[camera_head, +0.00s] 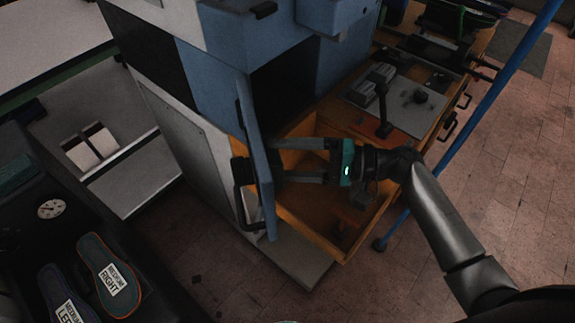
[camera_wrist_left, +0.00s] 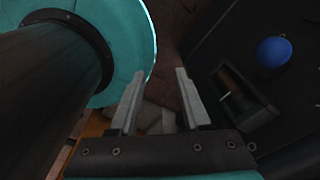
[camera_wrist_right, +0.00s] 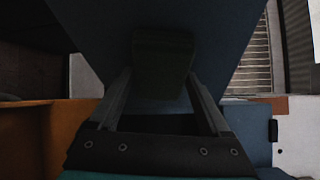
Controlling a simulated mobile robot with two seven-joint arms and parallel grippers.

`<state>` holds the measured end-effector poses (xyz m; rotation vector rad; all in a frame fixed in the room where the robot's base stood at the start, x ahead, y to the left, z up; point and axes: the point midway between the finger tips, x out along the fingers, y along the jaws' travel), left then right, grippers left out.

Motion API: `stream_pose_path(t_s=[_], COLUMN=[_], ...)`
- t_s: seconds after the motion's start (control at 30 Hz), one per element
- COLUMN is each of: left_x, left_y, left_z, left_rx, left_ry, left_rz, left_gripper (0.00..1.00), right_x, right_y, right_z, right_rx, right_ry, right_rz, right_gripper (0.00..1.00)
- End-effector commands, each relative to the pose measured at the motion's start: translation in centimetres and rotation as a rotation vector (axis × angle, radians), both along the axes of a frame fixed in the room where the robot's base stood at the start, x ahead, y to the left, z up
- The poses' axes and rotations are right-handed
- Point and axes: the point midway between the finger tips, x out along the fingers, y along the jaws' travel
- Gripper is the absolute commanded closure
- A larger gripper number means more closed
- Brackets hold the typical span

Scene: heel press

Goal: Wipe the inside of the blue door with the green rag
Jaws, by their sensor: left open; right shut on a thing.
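The blue door (camera_head: 256,150) of the cabinet stands open, seen nearly edge-on in the head view, with its inner face to the right. It fills the upper right wrist view (camera_wrist_right: 105,22). My right gripper (camera_head: 274,160) reaches in from the right with its fingertips at the inner face. In the right wrist view it (camera_wrist_right: 163,78) is shut on a dark greenish block, apparently the green rag (camera_wrist_right: 163,65), which lies close against the door; exact contact is hard to tell. My left gripper (camera_wrist_left: 160,73) is open and empty in the left wrist view, outside the head view.
A blue pole (camera_head: 470,110) stands to the right. Two insoles (camera_head: 108,275) lie on a dark surface at lower left. A blue ball (camera_wrist_left: 273,51) shows in the left wrist view.

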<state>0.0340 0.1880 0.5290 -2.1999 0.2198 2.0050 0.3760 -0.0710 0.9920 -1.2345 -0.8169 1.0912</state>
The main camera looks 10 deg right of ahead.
Motion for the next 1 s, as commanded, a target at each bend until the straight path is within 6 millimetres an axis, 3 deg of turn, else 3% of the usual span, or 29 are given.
stream_pose_path(t_s=[0.23,0.57,1.0], left_x=[0.0,0.0,0.0], left_y=[0.0,0.0,0.0], left_z=[-1.4,-2.1,-4.2], left_rx=[0.000,0.000,0.000], left_ry=[0.000,0.000,0.000], left_rz=[0.000,0.000,0.000], left_gripper=[0.53,0.53,0.53], right_x=[2.3,3.6,7.0], right_y=[0.2,0.2,0.4], right_z=[-0.1,-0.1,-0.1], right_rx=[0.003,0.002,0.001], right_ry=[-0.003,-0.002,0.000], right_rz=[0.003,0.003,0.002], right_gripper=[0.63,0.63,0.63])
